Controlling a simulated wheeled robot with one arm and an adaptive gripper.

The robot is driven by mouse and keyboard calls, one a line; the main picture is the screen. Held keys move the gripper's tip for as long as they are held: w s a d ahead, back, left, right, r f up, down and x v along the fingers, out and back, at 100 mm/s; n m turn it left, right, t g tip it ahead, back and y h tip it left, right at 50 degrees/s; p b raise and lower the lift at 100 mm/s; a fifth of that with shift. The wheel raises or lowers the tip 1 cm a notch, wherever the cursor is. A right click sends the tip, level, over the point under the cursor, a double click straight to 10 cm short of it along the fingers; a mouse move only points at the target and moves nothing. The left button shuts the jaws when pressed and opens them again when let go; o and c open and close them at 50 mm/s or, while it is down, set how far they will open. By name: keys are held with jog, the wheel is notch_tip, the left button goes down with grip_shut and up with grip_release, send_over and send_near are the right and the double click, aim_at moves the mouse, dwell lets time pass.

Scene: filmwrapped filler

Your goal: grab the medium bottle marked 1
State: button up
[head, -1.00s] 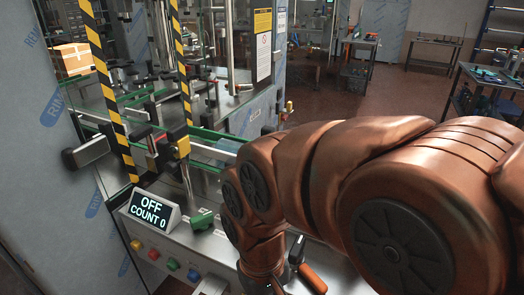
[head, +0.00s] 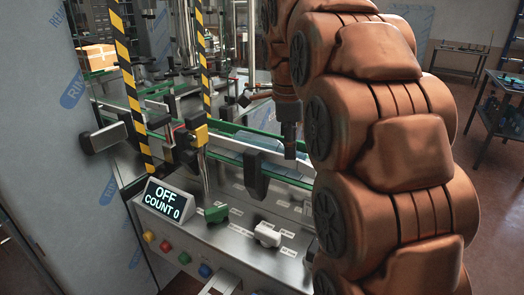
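I cannot make out any bottle marked 1 in the head view. Copper links of my arm cover much of the right half and may hide part of the machine. The arm rises and then bends down over the conveyor. A dark end piece, which seems to be my gripper (head: 290,143), hangs below the last copper link near the conveyor's green rail (head: 270,132). Its fingers are too small and dark to tell open from shut. No object shows clearly in it.
The display (head: 164,200) reads OFF, COUNT 0. Coloured buttons, a green switch (head: 216,213) and a white switch (head: 267,235) sit on the panel. Striped posts (head: 129,90) stand at left. A bench (head: 500,105) is at far right.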

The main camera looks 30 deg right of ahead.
aim_at(302, 154)
jog(key=w+d+r+m, duration=0.2)
jog(key=d+m, duration=0.2)
jog(key=m, duration=0.1)
jog(key=shift+w+d+f+p, duration=0.1)
jog(key=shift+d+f+p, duration=0.15)
jog(key=shift+f, duration=1.05)
jog(key=shift+w+d+f+p, duration=0.15)
jog(key=shift+d+f, duration=0.15)
jog(key=shift+f, duration=1)
jog(key=shift+s+d+f+p, duration=0.1)
jog(key=shift+d+f+p, duration=0.15)
jog(key=shift+f, duration=1.05)
jog(key=shift+w, duration=0.1)
grip_shut()
